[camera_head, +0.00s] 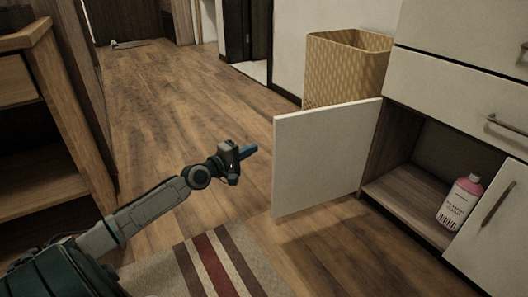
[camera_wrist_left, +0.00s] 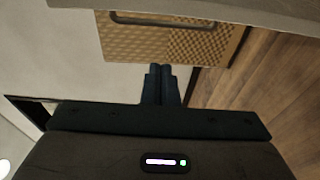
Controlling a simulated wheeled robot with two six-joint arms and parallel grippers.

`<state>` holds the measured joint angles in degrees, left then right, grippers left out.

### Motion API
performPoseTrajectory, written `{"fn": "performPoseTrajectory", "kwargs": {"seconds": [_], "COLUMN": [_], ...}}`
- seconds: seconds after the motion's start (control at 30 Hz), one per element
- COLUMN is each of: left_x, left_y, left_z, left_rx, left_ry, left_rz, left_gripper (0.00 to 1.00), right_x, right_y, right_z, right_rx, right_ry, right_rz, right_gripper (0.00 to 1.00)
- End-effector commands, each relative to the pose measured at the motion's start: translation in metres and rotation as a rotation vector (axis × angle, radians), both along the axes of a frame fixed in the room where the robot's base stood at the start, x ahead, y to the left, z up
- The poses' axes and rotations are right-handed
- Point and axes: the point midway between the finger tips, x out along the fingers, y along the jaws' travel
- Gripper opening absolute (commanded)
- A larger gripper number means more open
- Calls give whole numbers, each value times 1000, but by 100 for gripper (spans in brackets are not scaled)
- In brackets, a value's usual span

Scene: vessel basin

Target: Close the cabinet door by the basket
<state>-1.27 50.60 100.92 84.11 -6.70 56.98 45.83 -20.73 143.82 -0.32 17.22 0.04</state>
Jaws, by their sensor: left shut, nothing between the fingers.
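The cabinet door (camera_head: 325,158) is a pale panel that stands swung open from the white cabinet (camera_head: 440,75), showing the wooden compartment inside. The woven tan basket (camera_head: 345,70) stands on the floor just behind the door. My left gripper (camera_head: 250,150) is shut and empty, to the left of the door's free edge and apart from it in the head view. In the left wrist view the shut fingers (camera_wrist_left: 160,84) point toward the basket (camera_wrist_left: 165,40); a pale panel with a dark bar handle (camera_wrist_left: 160,20) crosses the top. My right gripper is not in view.
A pink and white bottle (camera_head: 460,201) stands inside the open compartment. A second cabinet door (camera_head: 492,235) is at the right. A striped rug (camera_head: 215,262) lies in front, and a wooden shelf unit (camera_head: 45,130) stands at the left. The wooden floor (camera_head: 170,110) between is clear.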

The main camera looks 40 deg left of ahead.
Motion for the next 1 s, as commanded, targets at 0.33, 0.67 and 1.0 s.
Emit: {"fn": "performPoseTrajectory", "kwargs": {"seconds": [0.33,0.67,1.0], "left_x": [32,18,17], "left_y": [-19,-41,-43], "left_z": [2,0,-1], "left_rx": [0,-1,0], "left_ry": [3,2,1], "left_rz": [-2,-1,-1], "left_gripper": [0,0,0], "right_x": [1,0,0], "right_y": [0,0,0], "right_z": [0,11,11], "right_rx": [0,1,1], "right_ry": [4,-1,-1], "right_rz": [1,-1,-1], "right_gripper": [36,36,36]}}
